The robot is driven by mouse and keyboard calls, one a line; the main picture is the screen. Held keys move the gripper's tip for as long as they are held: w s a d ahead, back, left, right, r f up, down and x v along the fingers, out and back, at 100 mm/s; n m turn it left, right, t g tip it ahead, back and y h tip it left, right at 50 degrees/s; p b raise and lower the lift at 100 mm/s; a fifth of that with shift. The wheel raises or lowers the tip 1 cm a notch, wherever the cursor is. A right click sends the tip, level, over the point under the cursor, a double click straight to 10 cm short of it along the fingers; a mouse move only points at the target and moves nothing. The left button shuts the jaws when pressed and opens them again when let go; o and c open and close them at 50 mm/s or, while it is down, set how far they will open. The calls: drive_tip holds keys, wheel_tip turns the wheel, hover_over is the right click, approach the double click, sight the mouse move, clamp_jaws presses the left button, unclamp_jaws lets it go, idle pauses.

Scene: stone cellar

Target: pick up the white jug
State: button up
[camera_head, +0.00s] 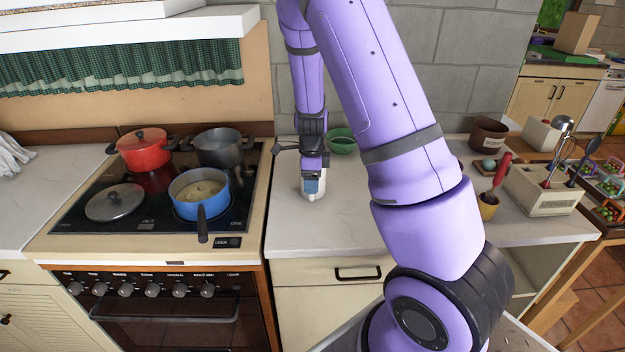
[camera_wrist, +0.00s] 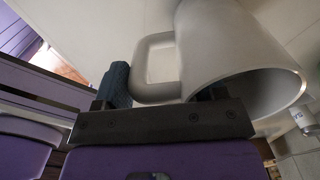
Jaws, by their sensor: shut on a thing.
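The white jug (camera_head: 314,194) stands on the light worktop just right of the stove, partly hidden behind my gripper (camera_head: 312,183). In the wrist view the jug (camera_wrist: 215,45) shows close up, with its squared loop handle on the left and its open mouth towards the lower right. My gripper (camera_wrist: 165,92) is shut on the jug, with one dark finger left of the handle and the other partly hidden by the jug's body. Whether the jug's base touches the worktop cannot be told.
The stove on the left holds a red pot (camera_head: 143,150), a grey pot (camera_head: 218,148) and a blue saucepan (camera_head: 199,193). A green bowl (camera_head: 342,141) stands behind the jug. A utensil box (camera_head: 541,195) is at right. The worktop (camera_head: 325,230) in front is clear.

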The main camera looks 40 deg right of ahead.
wheel_tip(320, 180, up, 10)
idle(0.6)
idle(0.4)
